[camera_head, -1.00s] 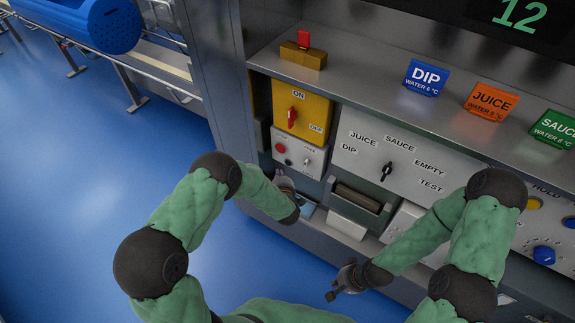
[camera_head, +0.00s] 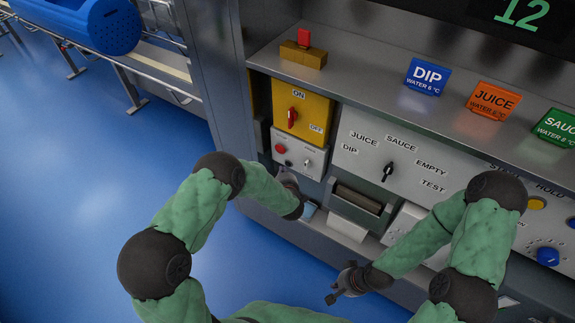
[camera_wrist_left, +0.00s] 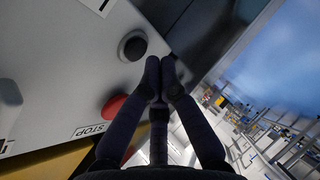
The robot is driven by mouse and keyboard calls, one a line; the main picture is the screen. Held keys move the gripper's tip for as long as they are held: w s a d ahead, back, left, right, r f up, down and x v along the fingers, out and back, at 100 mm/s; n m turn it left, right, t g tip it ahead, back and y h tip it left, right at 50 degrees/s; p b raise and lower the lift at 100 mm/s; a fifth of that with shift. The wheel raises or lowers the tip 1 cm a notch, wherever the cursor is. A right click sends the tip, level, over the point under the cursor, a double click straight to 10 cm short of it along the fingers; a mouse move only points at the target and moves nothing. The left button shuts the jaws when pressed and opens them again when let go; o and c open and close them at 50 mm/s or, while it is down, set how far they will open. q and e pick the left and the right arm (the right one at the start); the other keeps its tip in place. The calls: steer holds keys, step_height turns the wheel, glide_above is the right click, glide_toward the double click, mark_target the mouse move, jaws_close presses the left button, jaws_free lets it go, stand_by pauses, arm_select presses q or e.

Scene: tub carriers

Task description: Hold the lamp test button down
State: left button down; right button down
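A small white panel (camera_head: 313,156) below the yellow switch box carries a red stop button (camera_head: 280,148). In the head view my left gripper (camera_head: 285,177) is at the panel's lower edge. My right gripper (camera_head: 338,292) hangs low in front of the cabinet.
The yellow box (camera_head: 299,106) has a red rotary switch. To its right are a selector panel (camera_head: 405,158) with a black knob and a recessed slot (camera_head: 358,199). Signs stand on the shelf above, including the blue DIP sign (camera_head: 426,77). Open blue floor (camera_head: 90,210) lies left.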

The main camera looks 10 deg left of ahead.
arm_select(q)
steer(key=shift+w, duration=0.15)
stand_by(0.7)
steer(key=shift+w+d+b, duration=0.1)
steer(key=shift+w+b, duration=0.15)
steer(key=shift+b, duration=0.05)
steer(key=shift+w+d+r, duration=0.1)
steer(key=shift+w+d, duration=0.1)
steer(key=shift+w, duration=0.25)
stand_by(2.1)
steer(key=shift+s+a, duration=0.3)
steer(key=shift+s, duration=0.5)
steer(key=shift+s, duration=0.1)
steer(key=s, duration=0.1)
steer(key=s+a, duration=0.1)
steer(key=s, duration=0.2)
steer(key=shift+s+a+p, duration=0.3)
steer(key=shift+a+p, duration=0.05)
stand_by(0.4)
